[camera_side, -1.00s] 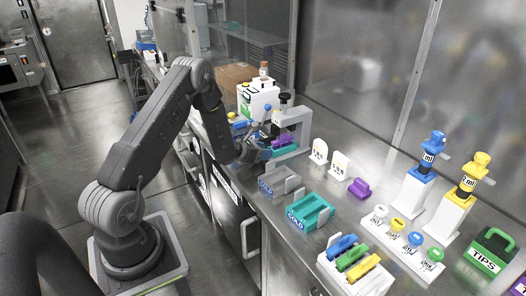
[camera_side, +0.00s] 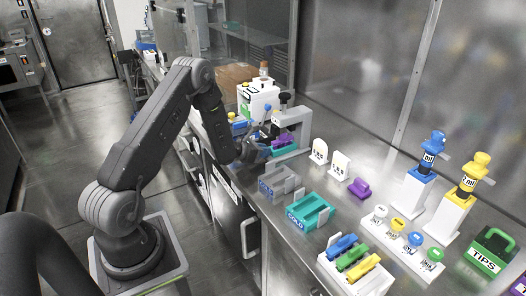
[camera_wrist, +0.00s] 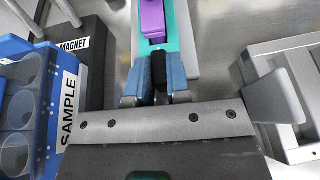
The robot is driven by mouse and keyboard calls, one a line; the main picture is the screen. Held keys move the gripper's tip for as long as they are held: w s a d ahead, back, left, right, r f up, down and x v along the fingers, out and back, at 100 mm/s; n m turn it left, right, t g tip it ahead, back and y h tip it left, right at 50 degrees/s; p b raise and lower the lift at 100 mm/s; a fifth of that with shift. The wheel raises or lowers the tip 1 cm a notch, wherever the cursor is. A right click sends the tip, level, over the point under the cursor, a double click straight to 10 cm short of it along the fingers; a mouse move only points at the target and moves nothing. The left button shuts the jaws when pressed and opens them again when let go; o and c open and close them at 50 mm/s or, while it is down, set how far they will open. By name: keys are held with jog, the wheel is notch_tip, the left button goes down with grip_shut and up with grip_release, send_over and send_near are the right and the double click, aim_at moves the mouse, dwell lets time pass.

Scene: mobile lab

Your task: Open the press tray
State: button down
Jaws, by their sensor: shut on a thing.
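In the wrist view, the teal tray (camera_wrist: 186,45) with the purple block (camera_wrist: 152,20) lies straight ahead. My gripper (camera_wrist: 160,85) has its blue-grey fingers on both sides of the tray's black handle (camera_wrist: 159,66) and is shut on it. In the side view my gripper (camera_side: 262,148) is partly hidden by my wrist.
A blue rack marked SAMPLE (camera_wrist: 60,100) and a black MAGNET block (camera_wrist: 95,60) are close on the left in the wrist view. A grey holder (camera_wrist: 285,85) is close on the right. A teal COLD block (camera_side: 310,213) stands farther along the bench.

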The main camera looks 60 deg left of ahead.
jog(key=s, duration=0.9)
jog(key=shift+s, duration=0.1)
jog(key=c, duration=1.1)
grip_release()
jog(key=v, duration=1.3)
jog(key=shift+s+r, duration=0.2)
jog(key=shift+s, duration=0.1)
jog(key=shift+w, duration=0.1)
